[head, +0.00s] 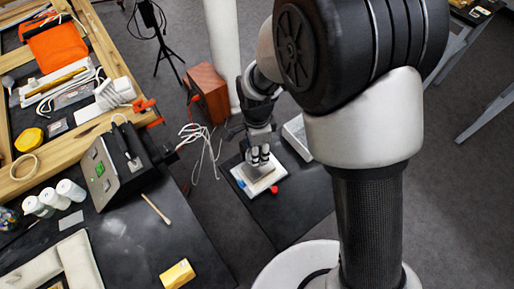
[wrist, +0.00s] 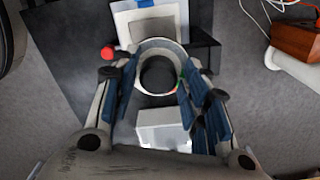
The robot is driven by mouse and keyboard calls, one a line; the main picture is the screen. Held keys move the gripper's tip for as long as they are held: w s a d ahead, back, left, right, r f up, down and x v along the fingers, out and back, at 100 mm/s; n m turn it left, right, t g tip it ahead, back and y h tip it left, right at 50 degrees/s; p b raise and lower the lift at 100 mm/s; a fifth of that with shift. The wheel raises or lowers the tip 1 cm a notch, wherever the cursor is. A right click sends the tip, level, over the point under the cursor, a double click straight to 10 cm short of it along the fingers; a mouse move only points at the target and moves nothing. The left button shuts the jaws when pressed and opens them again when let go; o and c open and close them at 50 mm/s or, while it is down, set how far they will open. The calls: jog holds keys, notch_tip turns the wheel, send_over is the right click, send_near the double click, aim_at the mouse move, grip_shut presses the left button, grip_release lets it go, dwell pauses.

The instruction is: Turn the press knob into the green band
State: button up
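The press (head: 262,176) stands on a dark surface below my gripper in the head view; its pale plate (wrist: 150,22) shows at the top of the wrist view. A round grey ring (wrist: 160,45) with a dark round centre, seemingly the knob, lies between my fingers in the wrist view. A small green mark and a red-orange mark show on the ring's right edge, partly behind the right finger. My gripper (head: 258,160), also in the wrist view (wrist: 157,82), points down with its blue-padded fingers spread on both sides. I see no clear contact with the knob.
A red ball (head: 274,189) sits close beside the press, also in the wrist view (wrist: 107,52). A white box (head: 298,136) lies behind it. A wooden box (head: 208,92) and loose white cables (head: 203,140) are nearby. The crowded workbench (head: 175,225) stands at left.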

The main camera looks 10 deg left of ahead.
jog(key=shift+o, duration=0.9)
notch_tip(320, 180, up, 12)
dwell(0.3)
